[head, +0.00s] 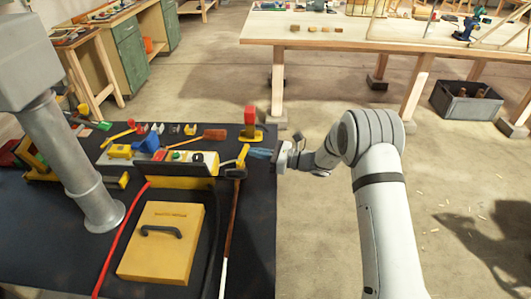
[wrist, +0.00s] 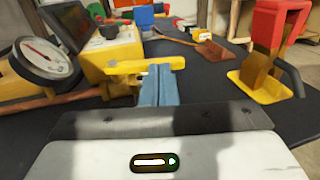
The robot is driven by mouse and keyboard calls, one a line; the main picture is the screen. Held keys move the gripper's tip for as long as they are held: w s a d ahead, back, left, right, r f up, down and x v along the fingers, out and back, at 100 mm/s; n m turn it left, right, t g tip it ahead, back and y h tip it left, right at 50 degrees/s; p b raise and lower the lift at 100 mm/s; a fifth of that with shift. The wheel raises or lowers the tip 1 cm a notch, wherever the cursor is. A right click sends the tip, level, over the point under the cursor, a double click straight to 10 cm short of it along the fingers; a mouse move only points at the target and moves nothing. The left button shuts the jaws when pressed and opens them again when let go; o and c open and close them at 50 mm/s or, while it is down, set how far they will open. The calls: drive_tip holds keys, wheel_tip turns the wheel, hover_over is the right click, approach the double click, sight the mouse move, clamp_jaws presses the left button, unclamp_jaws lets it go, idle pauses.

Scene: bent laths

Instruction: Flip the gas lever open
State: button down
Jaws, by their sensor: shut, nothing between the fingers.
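A yellow lever (head: 243,155), which looks like the gas lever, stands at the right end of the yellow unit on the dark bench. In the wrist view the yellow lever (wrist: 124,66) lies crosswise just beyond my fingertips. In the wrist view my gripper (wrist: 159,73) is shut with nothing between the fingers. The fingertips are very close to the lever; I cannot tell whether they touch. The lever's lower part is partly hidden by the fingers.
The yellow unit (wrist: 108,55) carries a round gauge (wrist: 45,62) and a copper pipe (wrist: 50,104). A red-topped part on a yellow base (head: 250,120) stands behind the lever. A yellow panel with a black handle (head: 160,255) lies in front. Floor is open right of the bench.

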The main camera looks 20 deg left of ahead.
idle(0.3)
drive_tip(key=shift+w+a+f+n+g+b, duration=0.25)
drive_tip(key=shift+a+n+g+b, duration=0.2)
drive_tip(key=shift+n+g+b, duration=0.4)
drive_tip(key=shift+w+a+r+g+b, duration=0.1)
drive_tip(key=shift+a+r+g+b, duration=0.2)
drive_tip(key=shift+b, duration=0.2)
drive_tip(key=w+b+v, duration=0.1)
drive_tip(key=v, duration=1.3)
drive_tip(key=shift+r, duration=0.15)
drive_tip(key=shift+a+m, duration=0.1)
drive_tip(key=shift+m, duration=0.15)
